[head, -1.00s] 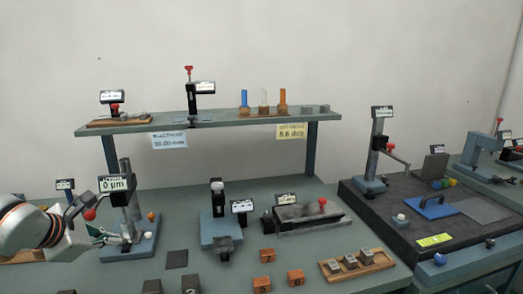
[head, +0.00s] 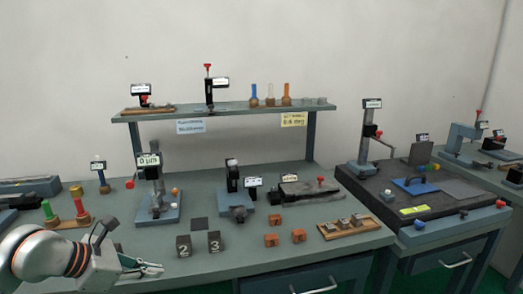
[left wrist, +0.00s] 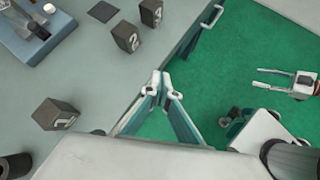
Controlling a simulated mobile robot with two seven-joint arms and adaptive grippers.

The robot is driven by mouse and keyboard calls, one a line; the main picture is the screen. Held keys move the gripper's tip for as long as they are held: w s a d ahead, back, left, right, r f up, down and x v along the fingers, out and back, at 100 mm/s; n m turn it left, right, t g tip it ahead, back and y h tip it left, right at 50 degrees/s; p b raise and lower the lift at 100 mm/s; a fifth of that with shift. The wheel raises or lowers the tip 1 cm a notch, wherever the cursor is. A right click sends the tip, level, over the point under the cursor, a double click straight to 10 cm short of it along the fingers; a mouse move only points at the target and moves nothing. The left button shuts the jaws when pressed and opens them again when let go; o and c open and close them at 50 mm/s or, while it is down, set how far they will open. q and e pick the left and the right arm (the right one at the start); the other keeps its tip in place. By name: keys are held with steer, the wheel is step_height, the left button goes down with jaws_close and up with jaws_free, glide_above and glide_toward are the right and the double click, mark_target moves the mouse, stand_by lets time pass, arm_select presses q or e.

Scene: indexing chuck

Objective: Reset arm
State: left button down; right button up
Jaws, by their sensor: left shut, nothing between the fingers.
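My left gripper (head: 150,268) is low at the front left of the bench in the head view, with its fingers pointing right. It is shut and empty. In the left wrist view its fingertips (left wrist: 161,86) meet above the bench's front edge and the green floor. My right gripper (left wrist: 275,80) shows at the right of the left wrist view, over the floor, with its fingers apart and nothing between them. The indexing chuck cannot be told for certain among the small devices.
Dark numbered blocks, 2 (head: 184,245) and 3 (head: 214,242), stand right of my left gripper; block 1 (left wrist: 57,114) shows in the left wrist view. A gauge stand (head: 158,195) is behind. A raised shelf (head: 225,109) spans the back.

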arm_select(q)
steer(key=s+d+n+h, duration=0.4)
steer(key=d+n+h, duration=0.1)
steer(key=d, duration=0.3)
steer(key=s+d+n+h, duration=0.3)
steer(key=d+n+h, duration=0.1)
steer(key=d, duration=0.4)
steer(key=a+f+n+t+y, duration=0.4)
steer(key=f+n+t, duration=0.15)
steer(key=n, duration=0.55)
steer(key=a+f+n+t+y, duration=0.35)
steer(key=f+n, duration=0.25)
steer(key=n, duration=0.5)
steer(key=s+a+f+n+g+y, duration=0.1)
steer(key=s+f+n, duration=0.4)
steer(key=f, duration=0.5)
steer(key=s+a+f+n+g+y, duration=0.1)
steer(key=s+f+n+g+y, duration=0.3)
steer(key=s+f, duration=0.5)
steer(key=f+n, duration=0.1)
steer(key=n, duration=0.1)
steer(key=shift+a+n, duration=0.3)
steer(key=shift+a, duration=0.1)
